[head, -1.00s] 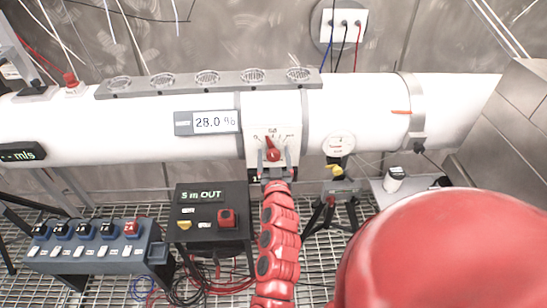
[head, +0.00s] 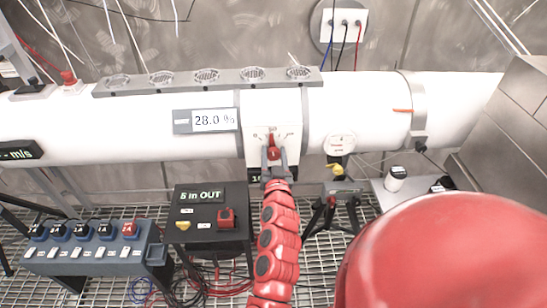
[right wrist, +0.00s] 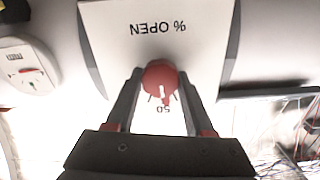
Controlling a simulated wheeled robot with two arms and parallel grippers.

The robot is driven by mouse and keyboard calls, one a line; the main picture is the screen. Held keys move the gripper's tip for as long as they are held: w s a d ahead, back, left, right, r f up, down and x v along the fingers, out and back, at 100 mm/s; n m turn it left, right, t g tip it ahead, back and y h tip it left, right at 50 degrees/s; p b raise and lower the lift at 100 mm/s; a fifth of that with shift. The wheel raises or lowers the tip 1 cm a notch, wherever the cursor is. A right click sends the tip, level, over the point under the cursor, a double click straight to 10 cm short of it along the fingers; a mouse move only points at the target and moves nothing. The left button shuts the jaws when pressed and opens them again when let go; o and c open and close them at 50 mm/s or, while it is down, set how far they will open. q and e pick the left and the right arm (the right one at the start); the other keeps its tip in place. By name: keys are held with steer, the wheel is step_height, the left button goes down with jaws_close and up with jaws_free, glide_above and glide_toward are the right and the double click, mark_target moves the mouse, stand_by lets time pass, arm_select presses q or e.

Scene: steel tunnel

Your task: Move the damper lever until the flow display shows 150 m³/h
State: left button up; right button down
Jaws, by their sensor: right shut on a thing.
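The damper lever (head: 273,147) is a small red handle on a white scale plate (head: 288,128) on the front of the white duct. It points nearly straight up, close to the 50 mark. In the right wrist view the red lever (right wrist: 160,74) sits between the fingers, under "% OPEN" printed upside down. My right gripper (head: 274,160) is shut on it; it also shows in the right wrist view (right wrist: 160,84). A small dark display (head: 256,179) below the plate is mostly hidden by my gripper; its reading cannot be told. My left gripper is not in view.
A display on the duct (head: 207,121) reads 28.0 %. A black box (head: 211,231) and a blue socket box (head: 95,252) stand below left. An m/s display (head: 18,152) is far left.

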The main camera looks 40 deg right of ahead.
steer(key=shift+c, duration=1.4)
jaws_free()
steer(key=p+v, duration=0.4)
steer(key=v, duration=1.3)
steer(key=shift+s, duration=0.25)
